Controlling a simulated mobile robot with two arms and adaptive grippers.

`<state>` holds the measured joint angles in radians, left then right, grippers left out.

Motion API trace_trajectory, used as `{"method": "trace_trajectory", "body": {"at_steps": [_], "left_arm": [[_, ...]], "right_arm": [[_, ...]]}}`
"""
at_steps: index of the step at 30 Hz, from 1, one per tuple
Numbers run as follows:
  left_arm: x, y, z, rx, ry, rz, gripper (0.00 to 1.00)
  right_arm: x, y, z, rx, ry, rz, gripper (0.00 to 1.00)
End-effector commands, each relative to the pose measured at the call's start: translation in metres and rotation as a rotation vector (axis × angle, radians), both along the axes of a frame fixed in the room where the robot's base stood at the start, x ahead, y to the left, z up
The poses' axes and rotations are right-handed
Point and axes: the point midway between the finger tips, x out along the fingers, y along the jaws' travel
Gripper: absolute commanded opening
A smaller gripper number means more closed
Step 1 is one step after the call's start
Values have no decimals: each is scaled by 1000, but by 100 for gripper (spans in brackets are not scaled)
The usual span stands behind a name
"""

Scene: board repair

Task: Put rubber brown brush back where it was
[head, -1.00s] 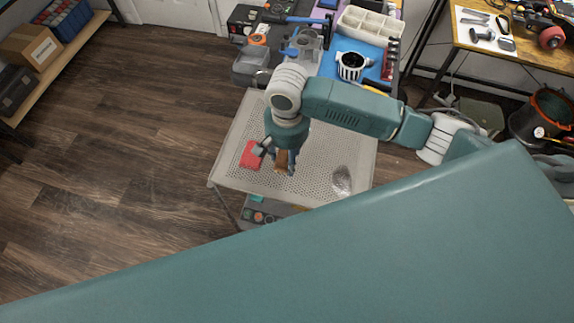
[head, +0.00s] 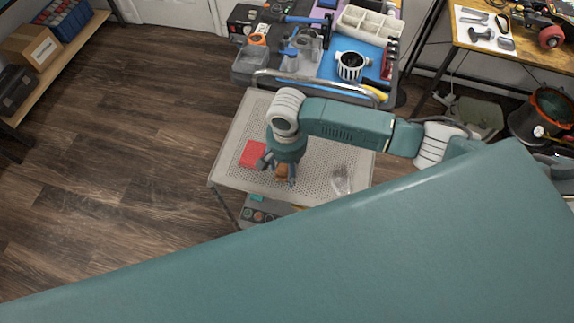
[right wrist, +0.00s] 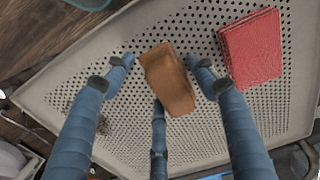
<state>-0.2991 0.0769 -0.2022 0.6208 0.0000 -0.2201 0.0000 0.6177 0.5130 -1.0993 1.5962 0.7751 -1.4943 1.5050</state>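The brown brush (head: 282,171) is a small brown block over the perforated top of the cart (head: 232,150). In the right wrist view the brush (right wrist: 168,79) lies between the spread fingers of my right gripper (right wrist: 160,72). Gaps show between the brush and the two side fingertips; the third finger reaches up to its lower edge. My right gripper (head: 279,170) also shows in the head view, pointing down over the cart. Whether the brush rests flat on the cart is hard to tell. My left gripper is not in view.
A folded red cloth (head: 252,153) lies left of the brush, and a clear bag-like item (head: 341,180) lies to the right. Behind is a crowded bench with a white compartment tray (head: 370,24) and a blue mat (head: 374,70). Floor at the left is free.

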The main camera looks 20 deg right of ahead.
Motion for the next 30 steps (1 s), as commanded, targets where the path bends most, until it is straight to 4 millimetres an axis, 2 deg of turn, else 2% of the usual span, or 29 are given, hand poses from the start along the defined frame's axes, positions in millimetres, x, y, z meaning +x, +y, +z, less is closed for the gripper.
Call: {"method": "trace_trajectory", "body": {"at_steps": [9,13,17,24,30], "left_arm": [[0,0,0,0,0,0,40],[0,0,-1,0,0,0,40],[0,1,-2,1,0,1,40],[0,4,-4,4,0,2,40],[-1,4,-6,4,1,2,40]], "right_arm": [[0,0,1,-1,-1,0,65],[1,0,11,0,-2,0,65],[1,0,34,1,-4,0,65],[2,1,86,2,-5,0,65],[1,0,115,1,-2,-1,65]]}}
